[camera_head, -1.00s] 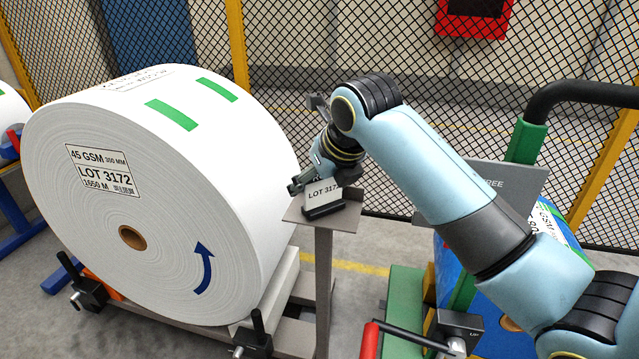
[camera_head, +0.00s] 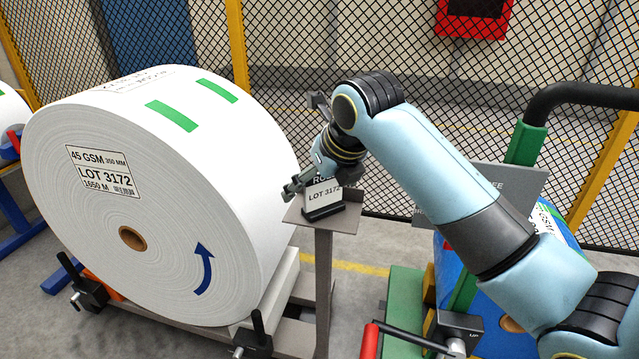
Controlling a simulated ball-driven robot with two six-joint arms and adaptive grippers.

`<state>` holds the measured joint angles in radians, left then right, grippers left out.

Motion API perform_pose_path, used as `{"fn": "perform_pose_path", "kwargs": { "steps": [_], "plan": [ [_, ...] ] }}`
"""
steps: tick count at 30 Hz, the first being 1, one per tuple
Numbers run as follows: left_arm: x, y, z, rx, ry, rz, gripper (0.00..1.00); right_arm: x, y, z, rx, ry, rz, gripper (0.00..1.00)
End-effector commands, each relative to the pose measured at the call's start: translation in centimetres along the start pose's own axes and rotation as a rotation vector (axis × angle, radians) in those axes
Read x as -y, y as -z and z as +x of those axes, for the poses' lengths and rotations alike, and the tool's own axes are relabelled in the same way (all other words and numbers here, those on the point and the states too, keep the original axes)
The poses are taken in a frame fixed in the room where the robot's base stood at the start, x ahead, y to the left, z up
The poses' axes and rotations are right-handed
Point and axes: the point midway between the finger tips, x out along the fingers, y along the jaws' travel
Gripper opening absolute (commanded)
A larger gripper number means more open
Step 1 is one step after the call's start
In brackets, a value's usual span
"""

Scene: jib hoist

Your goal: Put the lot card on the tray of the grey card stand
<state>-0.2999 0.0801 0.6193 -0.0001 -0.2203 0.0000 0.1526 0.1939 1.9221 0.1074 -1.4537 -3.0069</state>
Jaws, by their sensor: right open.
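The lot card (camera_head: 323,194), white with "LOT 3172" on it, stands in its dark base on the tray (camera_head: 345,218) of the grey card stand (camera_head: 323,280). My right gripper (camera_head: 292,188) is open, at the upper left of the card, and its wrist is just behind and above the card. Whether a finger still touches the card cannot be told. Part of the card's top edge is near the wrist. My left gripper is not in view.
A large white paper roll (camera_head: 160,200) marked LOT 3172 rests on a cradle left of the stand. A mesh fence (camera_head: 420,60) runs behind. A green frame (camera_head: 405,300) and a grey sign plate (camera_head: 510,185) are at the right.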

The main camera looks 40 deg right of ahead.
Motion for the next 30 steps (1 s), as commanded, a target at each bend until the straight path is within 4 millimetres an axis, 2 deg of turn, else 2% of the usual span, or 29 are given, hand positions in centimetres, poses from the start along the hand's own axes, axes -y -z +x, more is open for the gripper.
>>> {"fn": "perform_pose_path", "kwargs": {
  "steps": [9, 15, 20, 30],
  "plan": [
    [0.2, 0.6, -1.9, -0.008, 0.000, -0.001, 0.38, 0.1, -0.2, -7.1, 0.005, 0.001, -0.002, 1.00],
    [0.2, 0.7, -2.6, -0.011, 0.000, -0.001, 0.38, 0.0, -0.1, -10.4, 0.002, 0.001, -0.001, 1.00],
    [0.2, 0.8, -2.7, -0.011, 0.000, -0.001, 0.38, 0.0, 0.0, -11.4, 0.000, 0.001, -0.001, 1.00],
    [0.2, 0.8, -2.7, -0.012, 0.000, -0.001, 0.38, 0.0, 0.0, -11.4, 0.000, 0.000, 0.000, 1.00]
  ]
}}
